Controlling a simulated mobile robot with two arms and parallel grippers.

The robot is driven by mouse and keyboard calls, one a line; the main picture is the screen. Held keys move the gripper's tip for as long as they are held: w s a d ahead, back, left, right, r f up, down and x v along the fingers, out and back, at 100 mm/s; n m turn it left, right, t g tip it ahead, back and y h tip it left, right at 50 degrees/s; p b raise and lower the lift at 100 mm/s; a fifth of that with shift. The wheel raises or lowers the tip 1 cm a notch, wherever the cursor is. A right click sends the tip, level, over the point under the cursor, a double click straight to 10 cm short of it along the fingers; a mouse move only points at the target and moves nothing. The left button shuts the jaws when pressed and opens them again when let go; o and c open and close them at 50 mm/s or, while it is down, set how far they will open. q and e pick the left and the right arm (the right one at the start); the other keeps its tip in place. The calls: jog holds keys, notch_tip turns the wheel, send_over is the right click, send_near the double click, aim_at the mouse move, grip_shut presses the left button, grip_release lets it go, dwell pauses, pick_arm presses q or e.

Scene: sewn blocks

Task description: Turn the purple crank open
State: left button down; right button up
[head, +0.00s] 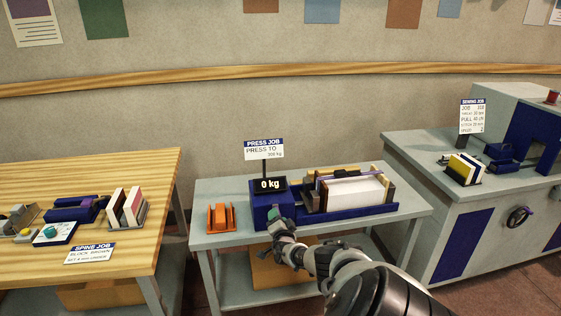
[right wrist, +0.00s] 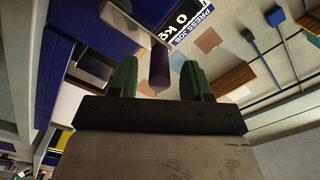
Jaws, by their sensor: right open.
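The purple crank's handle (right wrist: 160,68) shows in the right wrist view as a short purple cylinder on a pale metal arm (right wrist: 122,22). My right gripper (right wrist: 157,78) is open, with one green finger on each side of the handle and a visible gap to each. In the head view my right gripper (head: 278,222) is at the front of the blue press box (head: 262,196), below the "0 kg" display (head: 270,184). The gripper hides the crank there. The press (head: 345,209) has a blue base and holds a white block (head: 352,191). My left gripper is out of view.
An orange holder (head: 221,217) stands left of the press on the grey table (head: 212,240). A "PRESS JOB" sign (head: 264,149) stands behind. A wooden table (head: 125,172) is at left. A grey cabinet (head: 440,185) with a handwheel (head: 518,217) is at right.

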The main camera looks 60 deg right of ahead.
pick_arm(q)
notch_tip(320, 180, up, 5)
jog(key=p, duration=0.4)
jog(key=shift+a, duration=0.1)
pick_arm(e)
jog(key=v, duration=0.9)
jog(key=shift+s+a, duration=0.15)
jog(key=shift+a, duration=0.1)
